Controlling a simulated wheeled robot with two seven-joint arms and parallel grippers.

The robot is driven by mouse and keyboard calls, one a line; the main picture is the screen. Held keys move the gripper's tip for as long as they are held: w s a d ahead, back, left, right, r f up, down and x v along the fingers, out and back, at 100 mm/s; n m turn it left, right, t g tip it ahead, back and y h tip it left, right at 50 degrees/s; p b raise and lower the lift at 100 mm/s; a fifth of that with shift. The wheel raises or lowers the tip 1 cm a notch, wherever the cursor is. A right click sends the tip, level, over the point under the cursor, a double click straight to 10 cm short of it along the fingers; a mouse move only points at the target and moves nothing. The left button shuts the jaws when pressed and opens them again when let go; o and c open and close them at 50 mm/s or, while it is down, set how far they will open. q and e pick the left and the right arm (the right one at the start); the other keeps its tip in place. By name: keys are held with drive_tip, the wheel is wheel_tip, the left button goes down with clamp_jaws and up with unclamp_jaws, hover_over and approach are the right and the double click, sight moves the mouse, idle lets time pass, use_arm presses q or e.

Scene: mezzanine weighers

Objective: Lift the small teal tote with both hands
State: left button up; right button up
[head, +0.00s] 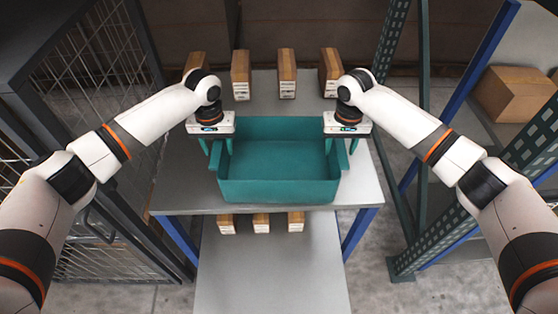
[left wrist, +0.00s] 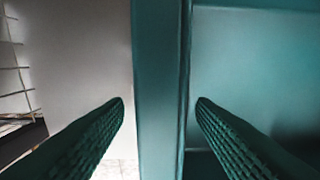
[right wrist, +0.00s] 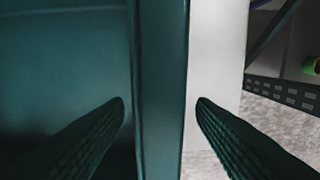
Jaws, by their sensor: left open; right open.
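The small teal tote (head: 278,190) stands upright on a grey shelf table and looks empty inside. My left gripper (head: 214,152) is at the tote's left side wall, pointing down. In the left wrist view its open fingers (left wrist: 160,105) straddle the wall rim (left wrist: 160,60), one finger outside and one inside, with gaps on both sides. My right gripper (head: 346,152) is at the right side wall. In the right wrist view its open fingers (right wrist: 160,105) straddle that rim (right wrist: 160,60) in the same way, apart from it.
Several brown boxes (head: 287,73) stand in a row behind the tote on the table (head: 360,190). More small boxes (head: 261,222) sit on a lower shelf (head: 270,270) in front. A wire cage (head: 100,60) is at left. A green perforated post (head: 408,200) and blue-framed rack with a carton (head: 512,95) are at right.

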use_arm(q)
drive_tip(key=shift+f, duration=0.2)
use_arm(e)
drive_tip(key=shift+f, duration=0.15)
use_arm(q)
clamp_jaws()
use_arm(e)
clamp_jaws()
use_arm(q)
drive_tip(key=shift+r, duration=0.1)
